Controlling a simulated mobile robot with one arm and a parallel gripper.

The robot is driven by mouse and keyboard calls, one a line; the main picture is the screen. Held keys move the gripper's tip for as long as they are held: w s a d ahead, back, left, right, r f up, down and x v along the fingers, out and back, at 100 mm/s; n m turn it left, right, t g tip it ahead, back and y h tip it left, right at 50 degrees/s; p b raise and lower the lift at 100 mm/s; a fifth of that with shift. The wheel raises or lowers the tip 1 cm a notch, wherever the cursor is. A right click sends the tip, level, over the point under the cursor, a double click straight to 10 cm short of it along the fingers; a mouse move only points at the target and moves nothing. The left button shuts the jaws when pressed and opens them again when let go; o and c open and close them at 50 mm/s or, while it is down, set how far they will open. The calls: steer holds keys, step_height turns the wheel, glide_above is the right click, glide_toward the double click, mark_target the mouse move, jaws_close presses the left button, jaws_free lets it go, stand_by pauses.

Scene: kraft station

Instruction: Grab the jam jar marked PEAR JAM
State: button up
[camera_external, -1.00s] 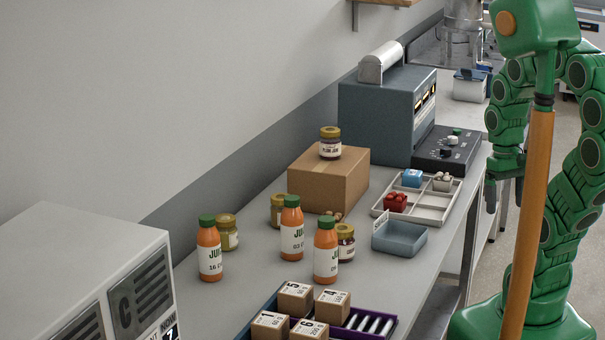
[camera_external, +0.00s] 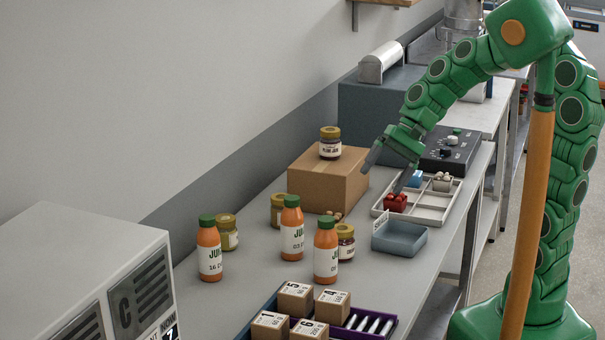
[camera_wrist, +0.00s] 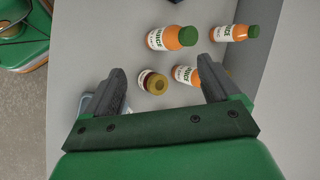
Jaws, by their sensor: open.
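Several small jars with gold lids stand in the outside view. One jar (camera_external: 330,143) is on top of a cardboard box; its pale label is too small to read surely. Another jar (camera_external: 227,231) is behind the left juice bottle, one (camera_external: 277,210) is partly hidden by the middle bottle, and a dark one (camera_external: 345,243) is beside the right bottle. I cannot tell which is PEAR JAM. My gripper (camera_external: 388,174) is open and empty, right of the box and above the table. In the wrist view, a jar (camera_wrist: 152,83) shows between the open fingers, further off.
Orange juice bottles (camera_external: 210,250) stand among the jars. The cardboard box (camera_external: 322,188) is left of my gripper. A divided tray (camera_external: 432,207) with small items and a blue-grey bin (camera_external: 400,239) are below it. Small numbered boxes (camera_external: 332,306) stand in front.

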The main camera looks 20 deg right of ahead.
steer(key=w+a+r+m+y, duration=0.25)
steer(key=w+a, duration=0.35)
steer(key=a, duration=0.4)
steer(key=m+t+y, duration=0.3)
steer(key=m+t, duration=0.1)
steer(key=m, duration=1.2)
glide_above(229, 218)
steer(key=d, duration=0.3)
step_height(229, 218, down, 12)
steer(key=shift+s+d+f, duration=0.1)
steer(key=shift+s+f, duration=0.1)
steer(key=shift+f, duration=1.45)
steer(key=shift+s+d+f, duration=0.1)
steer(key=shift+s+f, duration=0.05)
steer(key=shift+f, duration=1.45)
steer(key=shift+a+f+n, duration=0.2)
steer(key=shift+f+n, duration=0.05)
steer(key=shift+x, duration=2.25)
steer(key=shift+w+r, duration=0.1)
steer(key=shift+w, duration=0.05)
